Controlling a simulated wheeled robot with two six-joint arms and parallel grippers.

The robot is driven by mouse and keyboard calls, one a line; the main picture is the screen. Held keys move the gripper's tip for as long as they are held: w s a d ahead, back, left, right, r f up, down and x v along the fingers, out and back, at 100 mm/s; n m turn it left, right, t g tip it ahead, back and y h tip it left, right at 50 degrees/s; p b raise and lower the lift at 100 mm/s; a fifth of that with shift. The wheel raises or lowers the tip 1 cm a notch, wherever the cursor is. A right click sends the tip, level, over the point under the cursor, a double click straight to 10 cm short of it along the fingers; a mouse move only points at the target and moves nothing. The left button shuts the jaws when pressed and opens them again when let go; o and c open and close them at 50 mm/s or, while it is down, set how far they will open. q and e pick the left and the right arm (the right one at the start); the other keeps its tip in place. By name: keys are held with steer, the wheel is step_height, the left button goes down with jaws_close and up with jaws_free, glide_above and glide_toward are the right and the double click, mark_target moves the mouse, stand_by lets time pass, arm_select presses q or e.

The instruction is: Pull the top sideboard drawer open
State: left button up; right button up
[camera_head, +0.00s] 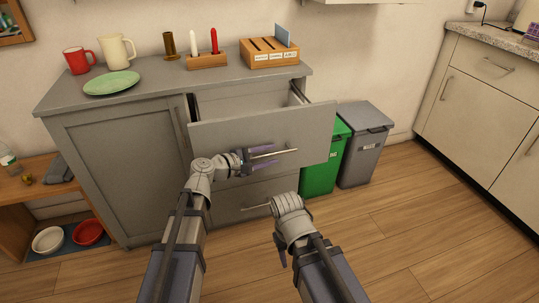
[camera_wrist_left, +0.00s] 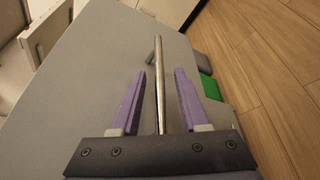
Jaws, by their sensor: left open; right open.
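The top drawer (camera_head: 300,125) of the grey sideboard (camera_head: 120,165) stands well out from the cabinet, its inside visible from above. Its bar handle (camera_head: 280,152) runs across the drawer front. My left gripper (camera_head: 262,160) is at the left part of this handle with its fingers apart. In the left wrist view, the handle (camera_wrist_left: 159,75) passes between the two purple fingers (camera_wrist_left: 158,100), with gaps on both sides. My right gripper (camera_head: 280,250) is low in front of the sideboard, below the left one; its fingers are mostly hidden by its wrist.
A lower drawer with its own handle (camera_head: 256,207) is shut. A green bin (camera_head: 318,176) and a grey bin (camera_head: 364,145) stand right of the sideboard. Mugs, a green plate (camera_head: 112,83) and wooden holders stand on top. The wooden floor (camera_head: 430,235) at right is clear.

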arm_select(q)
steer(key=p+v, duration=0.1)
steer(key=v, duration=0.6)
steer(key=shift+a, duration=0.15)
steer(key=shift+s, duration=0.1)
steer(key=s+d+f+m+g+y, duration=0.4)
steer(key=s+d+f+m+g, duration=0.3)
steer(key=s+f+m, duration=0.3)
steer(key=s+a+f+m+g+y, duration=0.3)
steer(key=s+a+f+m+y, duration=0.35)
steer(key=s+y, duration=0.3)
step_height(320, 180, up, 33)
steer(key=m+p, duration=0.1)
steer(key=p, duration=3.3)
steer(key=shift+s, duration=0.4)
